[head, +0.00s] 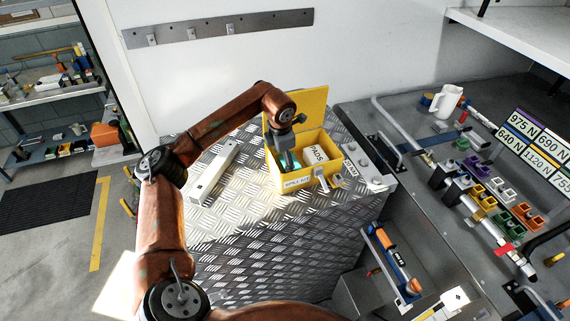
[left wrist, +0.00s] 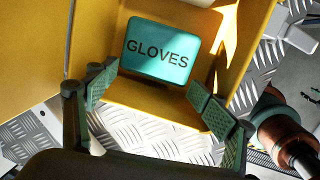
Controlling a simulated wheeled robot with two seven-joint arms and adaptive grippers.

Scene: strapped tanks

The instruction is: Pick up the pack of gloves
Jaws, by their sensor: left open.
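The teal pack of gloves, labelled GLOVES (left wrist: 160,52), lies inside the yellow spill kit box (left wrist: 262,18). In the head view the box (head: 293,182) stands on a tread-plate chest with its lid raised, and only a little teal (head: 295,161) shows beside my gripper. My left gripper (head: 287,160) reaches down into the left part of the box. In the left wrist view its fingers (left wrist: 153,82) are spread wide, with the pack between and beyond them. Nothing is held. My right gripper is not in view.
A white PADS pack (head: 317,155) sits in the box's right part, next to the gloves. A long pale metal bar (head: 213,172) lies left of the box. A grey hooked strip (head: 358,167) lies to the right. Bare tread plate is clear in front.

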